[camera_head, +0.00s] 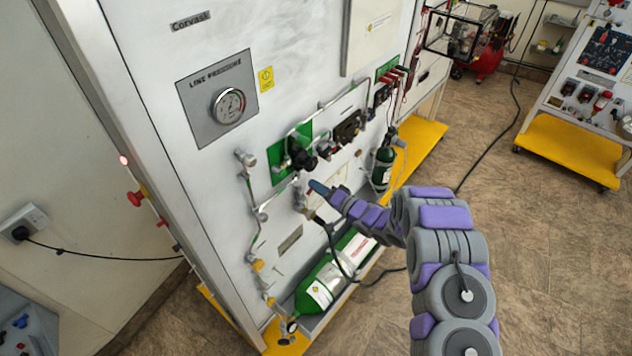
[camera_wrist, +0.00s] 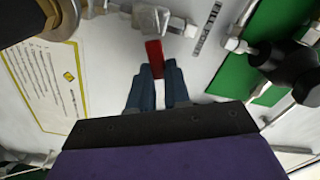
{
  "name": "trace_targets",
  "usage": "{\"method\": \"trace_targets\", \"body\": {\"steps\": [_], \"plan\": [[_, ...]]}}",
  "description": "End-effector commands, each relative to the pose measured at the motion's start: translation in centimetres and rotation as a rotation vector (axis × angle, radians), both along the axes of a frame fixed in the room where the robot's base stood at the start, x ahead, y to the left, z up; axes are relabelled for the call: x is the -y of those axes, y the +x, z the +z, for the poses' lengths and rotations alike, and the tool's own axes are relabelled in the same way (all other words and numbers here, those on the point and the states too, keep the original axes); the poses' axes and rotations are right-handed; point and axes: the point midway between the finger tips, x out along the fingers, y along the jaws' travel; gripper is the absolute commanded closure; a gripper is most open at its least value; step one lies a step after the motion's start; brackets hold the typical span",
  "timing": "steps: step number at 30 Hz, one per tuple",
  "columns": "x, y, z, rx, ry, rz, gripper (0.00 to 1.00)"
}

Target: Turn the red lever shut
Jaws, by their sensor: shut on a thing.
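The red lever (camera_wrist: 154,55) shows in the wrist view, sticking out from between the fingers of my gripper (camera_wrist: 156,80). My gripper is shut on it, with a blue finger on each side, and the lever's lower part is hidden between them. The lever's upper end lies just below a metal valve fitting (camera_wrist: 160,20) on the white panel. In the head view my gripper (camera_head: 318,187) is at the panel front, below the black regulator (camera_head: 302,156). The lever cannot be made out there.
The black knob (camera_wrist: 290,65) on a green plate is close on the right in the wrist view. A yellow-edged label (camera_wrist: 45,85) is on the left. In the head view, pipes run beside my gripper, and a green cylinder (camera_head: 330,278) lies below it.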

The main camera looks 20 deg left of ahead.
Motion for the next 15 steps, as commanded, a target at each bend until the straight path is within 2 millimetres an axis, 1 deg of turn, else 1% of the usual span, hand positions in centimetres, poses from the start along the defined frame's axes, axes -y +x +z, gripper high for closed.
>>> {"method": "trace_targets", "body": {"steps": [1,9,15], "plan": [[0.2,0.3,0.0,-0.036,0.016,-0.006,1.0],[0.4,0.6,-1.5,-0.242,0.1,-0.007,1.0],[0.4,0.8,-2.0,-0.345,0.142,-0.008,1.0]]}}
